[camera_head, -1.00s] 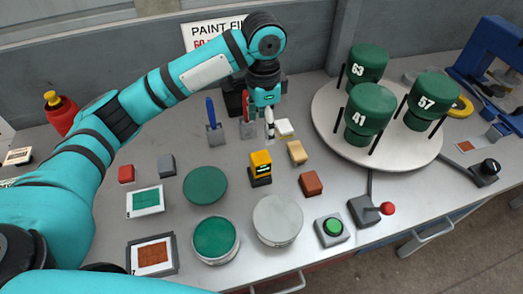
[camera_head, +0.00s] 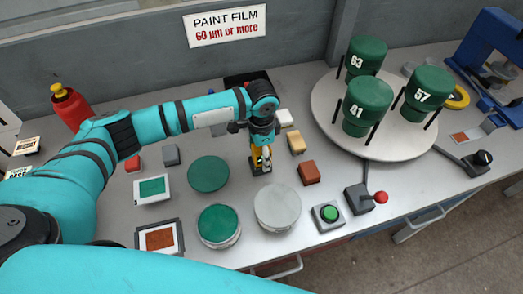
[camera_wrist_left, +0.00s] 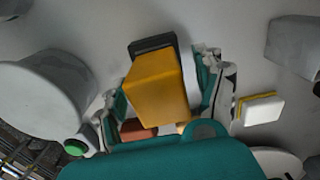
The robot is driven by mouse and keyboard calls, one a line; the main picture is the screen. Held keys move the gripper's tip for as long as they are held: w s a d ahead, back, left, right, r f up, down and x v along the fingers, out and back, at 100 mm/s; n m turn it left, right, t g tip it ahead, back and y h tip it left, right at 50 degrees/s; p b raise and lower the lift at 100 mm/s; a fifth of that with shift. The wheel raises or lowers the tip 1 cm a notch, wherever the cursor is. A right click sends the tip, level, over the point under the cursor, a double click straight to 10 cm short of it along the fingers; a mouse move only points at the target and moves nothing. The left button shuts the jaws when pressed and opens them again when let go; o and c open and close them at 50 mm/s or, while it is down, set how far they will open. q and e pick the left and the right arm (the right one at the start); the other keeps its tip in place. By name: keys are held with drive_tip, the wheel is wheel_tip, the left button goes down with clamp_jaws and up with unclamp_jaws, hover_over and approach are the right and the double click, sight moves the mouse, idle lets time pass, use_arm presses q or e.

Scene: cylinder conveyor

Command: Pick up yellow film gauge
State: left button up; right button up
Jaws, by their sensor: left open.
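The yellow film gauge (camera_wrist_left: 160,88) stands on the table in a dark base. In the left wrist view it is large and lies between the two fingers of my left gripper (camera_wrist_left: 168,92). The fingers are apart, with one on each side of it. In the head view my left gripper (camera_head: 262,155) points down over the gauge, and my arm hides most of it. A bit of yellow (camera_head: 254,160) shows beside the fingers. I cannot tell whether a finger touches it. My right gripper is not in view.
Green disc (camera_head: 208,174), green-topped can (camera_head: 218,226) and grey can (camera_head: 277,208) stand close by at left and front. Tan block (camera_head: 296,143) and red-brown block (camera_head: 309,172) are to the right. Further right are the green button box (camera_head: 328,214) and round turntable (camera_head: 395,148) with numbered green cans.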

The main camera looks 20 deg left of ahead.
use_arm(q)
drive_tip(key=shift+f, duration=0.65)
drive_tip(key=c, duration=1.3)
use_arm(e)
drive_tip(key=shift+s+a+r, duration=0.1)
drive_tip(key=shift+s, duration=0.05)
use_arm(q)
drive_tip(key=shift+r, duration=0.15)
drive_tip(key=shift+r, duration=0.35)
wheel_tip(320, 180, up, 9)
drive_tip(key=shift+r+b, duration=0.1)
drive_tip(key=shift+b, duration=0.85)
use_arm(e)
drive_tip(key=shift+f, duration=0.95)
